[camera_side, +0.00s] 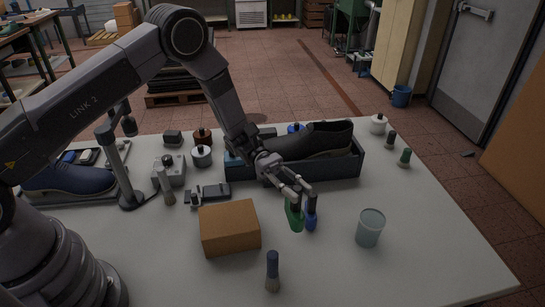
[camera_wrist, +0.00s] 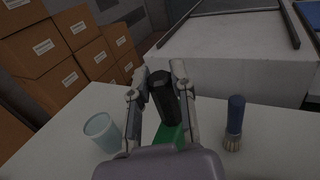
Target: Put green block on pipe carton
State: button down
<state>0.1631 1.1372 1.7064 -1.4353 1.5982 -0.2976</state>
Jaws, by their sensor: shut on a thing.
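My gripper (camera_side: 301,190) reaches down over the front middle of the table. It is shut on a green piece (camera_side: 294,216), which hangs below the fingers and looks more like a small bottle than a plain block. In the wrist view, my gripper (camera_wrist: 162,78) has a dark, rounded part between its fingers and the green piece (camera_wrist: 168,135) just below that part, partly hidden. A plain brown carton (camera_side: 230,230), the only one on the table, sits left of the gripper. No pipe marking is readable on it.
A blue piece (camera_side: 311,214) is close beside the green one. A translucent cup (camera_side: 370,228) stands to the right, and a blue-handled brush (camera_side: 272,270) stands in front. A dark shoe lies in a tray (camera_side: 345,171) behind. A phone-like clamp (camera_side: 208,193) lies behind the carton.

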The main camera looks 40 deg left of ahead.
jog(key=s+a+r+n+t+h, duration=0.1)
jog(key=s+a+r+n+t, duration=0.1)
jog(key=a, duration=0.5)
jog(key=s+a+r+n+t, duration=0.1)
jog(key=s+a+r+t, duration=0.15)
jog(key=a, duration=0.45)
jog(key=shift+t, duration=0.35)
jog(key=shift+s+f, duration=0.2)
jog(key=shift+f, duration=1.9)
jog(key=shift+s+f, duration=0.15)
jog(key=shift+f, duration=1.95)
jog(key=shift+f, duration=0.15)
jog(key=c, duration=1)
grip_release()
jog(key=shift+o, duration=0.2)
